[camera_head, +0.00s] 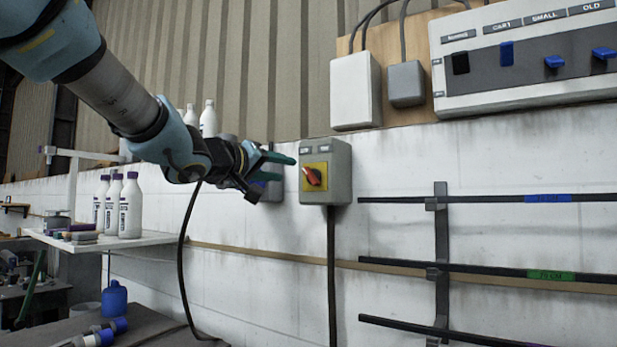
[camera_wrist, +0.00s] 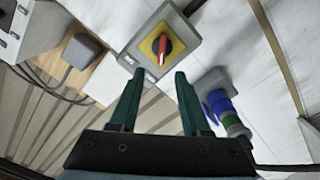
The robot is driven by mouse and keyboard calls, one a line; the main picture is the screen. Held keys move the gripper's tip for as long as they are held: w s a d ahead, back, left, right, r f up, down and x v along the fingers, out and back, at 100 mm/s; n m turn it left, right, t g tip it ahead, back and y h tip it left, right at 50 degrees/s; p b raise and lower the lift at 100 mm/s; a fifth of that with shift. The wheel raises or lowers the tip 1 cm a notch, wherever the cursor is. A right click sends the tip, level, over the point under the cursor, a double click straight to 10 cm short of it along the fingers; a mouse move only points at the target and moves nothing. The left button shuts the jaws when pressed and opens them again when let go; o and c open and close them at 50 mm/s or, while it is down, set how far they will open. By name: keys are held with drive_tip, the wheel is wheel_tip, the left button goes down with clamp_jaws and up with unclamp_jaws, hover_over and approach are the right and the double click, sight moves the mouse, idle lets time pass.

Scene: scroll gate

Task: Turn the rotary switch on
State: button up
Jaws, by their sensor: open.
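The rotary switch (camera_head: 314,176) is a red knob on a yellow plate, set in a grey box (camera_head: 341,163) on the white wall. Its red knob also shows in the wrist view (camera_wrist: 163,47), beyond my fingertips and near the top middle. My gripper (camera_head: 280,158) is just left of the box in the head view, with green fingers pointing toward it. In the wrist view the two fingers (camera_wrist: 158,78) stand apart with nothing between them. A gap shows between the fingertips and the knob. In the head view the knob lies tilted on its plate.
A socket with a blue part (camera_wrist: 216,103) is on the wall beside the switch box. A white box (camera_head: 355,91) and a small grey box (camera_head: 406,84) hang above. Black bars (camera_head: 480,198) run along the wall at right. White bottles (camera_head: 131,207) stand on a shelf at left.

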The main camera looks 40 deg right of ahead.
sight(307, 174)
drive_tip(key=x, duration=1)
drive_tip(key=shift+w, duration=0.15)
drive_tip(key=shift+f, duration=0.1)
clamp_jaws()
